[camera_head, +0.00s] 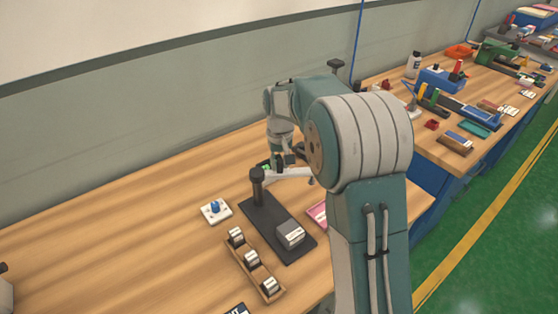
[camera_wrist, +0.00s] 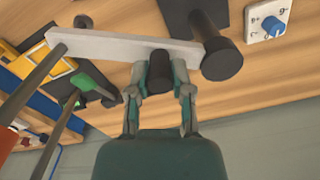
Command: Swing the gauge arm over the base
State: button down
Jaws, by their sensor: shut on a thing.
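The gauge arm (camera_head: 294,173) is a light grey bar pivoting on a black post (camera_head: 257,188). It points out to the right of the post, off to the side of the dark base plate (camera_head: 262,217). A grey block (camera_head: 290,234) sits on the base's near end. In the wrist view the bar (camera_wrist: 105,45) runs left from the post (camera_wrist: 222,58), with part of the dark base (camera_wrist: 190,14) at the top. My gripper (camera_wrist: 159,88) is shut on a dark upright knob (camera_wrist: 159,66) on the bar. My arm hides much of the head view.
A white plate with a blue knob (camera_head: 215,209) lies left of the base. A wooden rack (camera_head: 246,263) with three labelled blocks stands in front. A pink item (camera_head: 317,213) lies right of the base, partly hidden. The bench's left side is mostly clear.

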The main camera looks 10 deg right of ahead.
jog(key=s+a+m, duration=0.4)
jog(key=s+m, duration=0.1)
jog(key=m, duration=0.6)
jog(key=shift+f+m, duration=0.15)
jog(key=shift+m, duration=0.25)
jog(key=shift+s, duration=0.1)
jog(key=c, duration=0.5)
grip_release()
jog(key=shift+c, duration=0.2)
jog(key=shift+a, duration=0.15)
